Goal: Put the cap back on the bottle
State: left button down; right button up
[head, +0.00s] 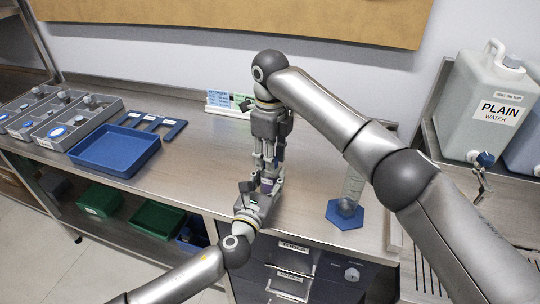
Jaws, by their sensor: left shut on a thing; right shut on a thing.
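The two grippers nearly meet, one above the other. Whether cap and bottle touch cannot be told.
A clear cylinder on a blue hexagonal base (345,214) stands right of the grippers. A blue tray (118,150), grey compartment trays (76,123) and a blue rack (150,122) lie left. A small sign (228,103) stands behind. A water canister (486,105) is far right. The bench's middle left is clear.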

jog(key=o, duration=0.7)
jog(key=shift+r, duration=0.15)
jog(key=shift+r, duration=2.15)
jog(key=shift+c, duration=0.4)
